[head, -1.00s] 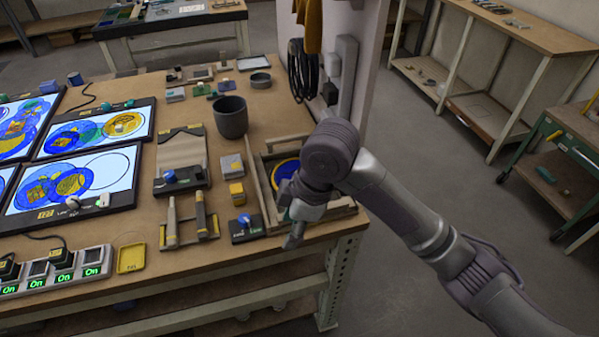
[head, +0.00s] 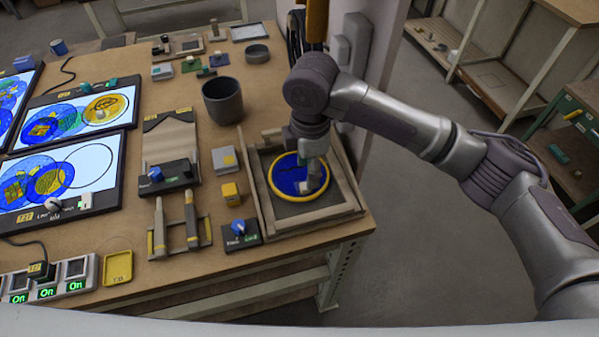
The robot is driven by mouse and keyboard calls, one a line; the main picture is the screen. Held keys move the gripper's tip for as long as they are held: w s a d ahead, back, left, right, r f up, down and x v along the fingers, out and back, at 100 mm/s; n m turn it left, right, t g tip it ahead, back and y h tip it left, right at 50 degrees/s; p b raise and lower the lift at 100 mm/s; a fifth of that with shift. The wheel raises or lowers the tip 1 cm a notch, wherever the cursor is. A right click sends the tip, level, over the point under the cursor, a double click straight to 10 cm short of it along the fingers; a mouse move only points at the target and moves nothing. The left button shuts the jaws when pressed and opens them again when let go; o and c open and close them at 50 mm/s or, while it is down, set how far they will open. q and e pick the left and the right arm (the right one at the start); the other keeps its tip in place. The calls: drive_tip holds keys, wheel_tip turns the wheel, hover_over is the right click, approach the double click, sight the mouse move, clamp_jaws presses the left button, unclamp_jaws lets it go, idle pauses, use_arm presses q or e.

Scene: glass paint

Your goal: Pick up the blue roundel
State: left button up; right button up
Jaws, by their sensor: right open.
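The blue roundel (head: 287,176) is a round blue disc with a yellow rim. It lies flat in a wooden tray (head: 347,205) at the right end of the bench. My right gripper (head: 313,185) points down over the right part of the roundel, its fingers open. It hides some of the disc's right side, and I cannot tell whether the fingertips touch it. My left gripper is not in view.
A dark grey pot (head: 223,100) stands behind the tray. A yellow block (head: 231,193) and a small box with a blue knob (head: 240,233) sit close to its left. Lit panels (head: 62,178) lie at the left. A post rises behind my right arm.

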sight(305, 185)
wheel_tip(305, 185, down, 2)
drive_tip(key=shift+a+f+p, duration=0.1)
drive_tip(key=shift+p, duration=0.3)
wheel_tip(305, 185, down, 3)
drive_tip(key=shift+w+a+f+p, duration=0.15)
drive_tip(key=shift+p, duration=0.2)
drive_tip(key=shift+f, duration=0.15)
drive_tip(key=c, duration=0.7)
clamp_jaws()
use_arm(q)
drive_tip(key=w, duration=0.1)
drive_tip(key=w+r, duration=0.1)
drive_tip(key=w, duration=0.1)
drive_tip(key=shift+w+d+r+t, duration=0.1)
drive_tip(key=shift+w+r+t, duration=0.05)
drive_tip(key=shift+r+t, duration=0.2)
